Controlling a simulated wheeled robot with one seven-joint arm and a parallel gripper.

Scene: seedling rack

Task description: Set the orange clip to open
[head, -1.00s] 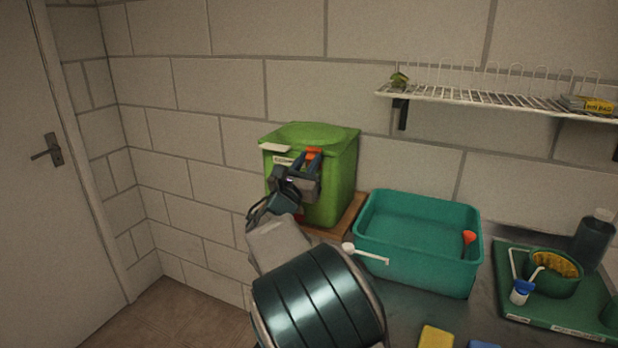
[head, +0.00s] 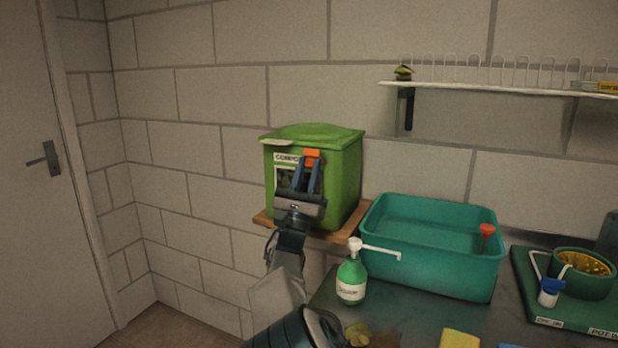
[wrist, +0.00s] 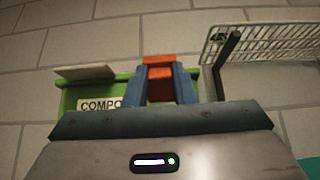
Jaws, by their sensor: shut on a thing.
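The orange clip (head: 312,156) is at the front upper edge of the green compost bin (head: 344,172), just under its lid. My gripper (head: 309,172) is in front of the bin, with its two blue fingers pointing up at the clip. In the wrist view the orange clip (wrist: 160,68) sits between the fingertips (wrist: 160,84), and the fingers are shut on it. The fingers and gripper body hide part of the bin's front and its label. I cannot tell from these views whether the clip is latched.
The bin stands on a wooden board (head: 350,226). A teal basin (head: 430,262) is to the right, with a green pump bottle (head: 351,280) in front of it. A wire shelf (head: 490,88) is on the wall above right. A green tray (head: 535,300) is at far right.

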